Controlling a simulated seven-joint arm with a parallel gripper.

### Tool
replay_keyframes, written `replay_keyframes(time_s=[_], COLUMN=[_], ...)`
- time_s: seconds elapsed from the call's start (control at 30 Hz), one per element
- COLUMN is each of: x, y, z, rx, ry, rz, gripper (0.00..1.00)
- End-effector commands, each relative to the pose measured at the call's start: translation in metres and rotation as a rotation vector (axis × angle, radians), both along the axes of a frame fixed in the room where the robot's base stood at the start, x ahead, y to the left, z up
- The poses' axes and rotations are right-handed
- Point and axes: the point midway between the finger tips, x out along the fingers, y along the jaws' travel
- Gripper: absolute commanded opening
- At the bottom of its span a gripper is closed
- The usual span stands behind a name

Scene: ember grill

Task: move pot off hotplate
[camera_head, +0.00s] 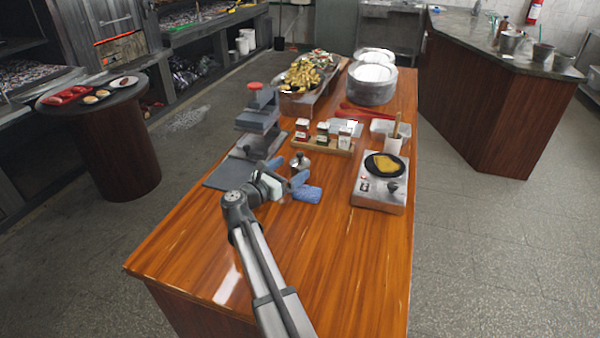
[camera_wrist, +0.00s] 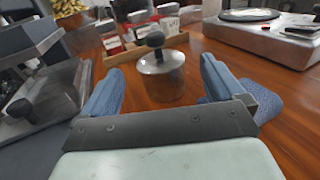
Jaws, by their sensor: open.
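A small silver pot (camera_head: 300,163) with a black knob on its lid stands upright on the wooden table, left of the hotplate and apart from it. In the wrist view the pot (camera_wrist: 163,78) is just ahead, framed between my blue fingers. My gripper (camera_head: 288,170) is open and empty, low over the table on the near side of the pot. The hotplate (camera_head: 369,198) is at the right edge of the table, with a round black plate and yellow food on top. It also shows at the upper right of the wrist view (camera_wrist: 262,42).
A grey press-like device (camera_head: 258,125) stands to the left. A wooden tray (camera_head: 323,147) of small containers is behind the pot. The near part of the table is clear.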

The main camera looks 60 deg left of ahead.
Motion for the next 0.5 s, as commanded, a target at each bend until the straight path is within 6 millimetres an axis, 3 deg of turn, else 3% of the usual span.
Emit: replay_keyframes(time_s=[0.17,0.5], x=[0.007,0.044], y=[0.004,0.019], z=[0.0,0.0], rx=[0.0,-0.001], ry=[0.0,0.0], rz=[0.001,0.0], gripper=[0.95,0.95])
